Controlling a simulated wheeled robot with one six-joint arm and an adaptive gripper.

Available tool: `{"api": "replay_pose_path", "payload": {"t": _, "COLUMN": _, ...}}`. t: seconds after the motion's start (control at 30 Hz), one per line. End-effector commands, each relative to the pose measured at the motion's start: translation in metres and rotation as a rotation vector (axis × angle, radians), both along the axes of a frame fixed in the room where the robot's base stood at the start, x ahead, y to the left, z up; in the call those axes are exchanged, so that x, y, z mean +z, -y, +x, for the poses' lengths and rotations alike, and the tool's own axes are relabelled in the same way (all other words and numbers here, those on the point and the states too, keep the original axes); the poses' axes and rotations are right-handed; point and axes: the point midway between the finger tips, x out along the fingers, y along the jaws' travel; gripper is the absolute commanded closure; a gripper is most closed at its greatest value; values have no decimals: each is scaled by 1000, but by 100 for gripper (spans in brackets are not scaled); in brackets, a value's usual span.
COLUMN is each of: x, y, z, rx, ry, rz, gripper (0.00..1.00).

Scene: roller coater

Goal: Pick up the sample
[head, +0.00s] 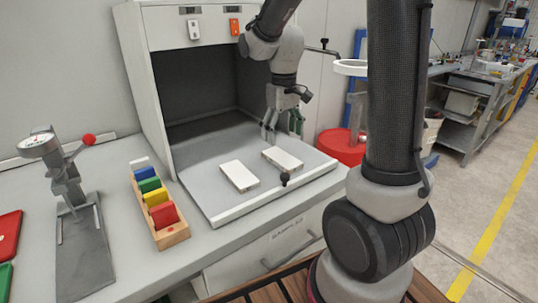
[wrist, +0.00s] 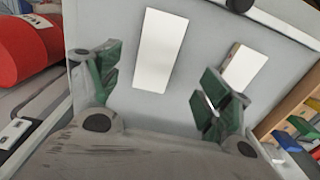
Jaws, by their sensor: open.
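Two flat white rectangular blocks lie on the grey floor of the booth; I cannot tell which one is the sample. In the head view the right block (head: 282,159) lies nearest my gripper, and the left block (head: 239,175) lies towards the wooden rack. My gripper (head: 282,134) is open and empty, above and behind the right block. In the wrist view my gripper (wrist: 158,88) has its green-padded fingers spread apart. The right block (wrist: 161,50) shows ahead between them, and the left block (wrist: 243,68) shows beyond the right-hand finger.
The booth's raised front edge (head: 272,194) carries a dark knob (head: 285,179). A wooden rack (head: 174,236) of coloured plates stands left of it. A gauge stand (head: 72,190) stands further left. A red drum (head: 343,147) stands right of the booth.

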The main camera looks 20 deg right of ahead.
Motion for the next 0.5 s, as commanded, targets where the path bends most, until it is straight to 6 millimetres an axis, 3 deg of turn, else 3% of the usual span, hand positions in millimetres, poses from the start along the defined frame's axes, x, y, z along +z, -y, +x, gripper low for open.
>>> {"api": "replay_pose_path", "payload": {"t": 0.17, "x": -10, "y": 0, "z": 3, "rx": 29, "ry": 9, "rz": 1, "gripper": 21}}
{"api": "replay_pose_path", "payload": {"t": 0.5, "x": -58, "y": 4, "z": 4, "rx": 27, "ry": 8, "rz": 1, "gripper": 21}}
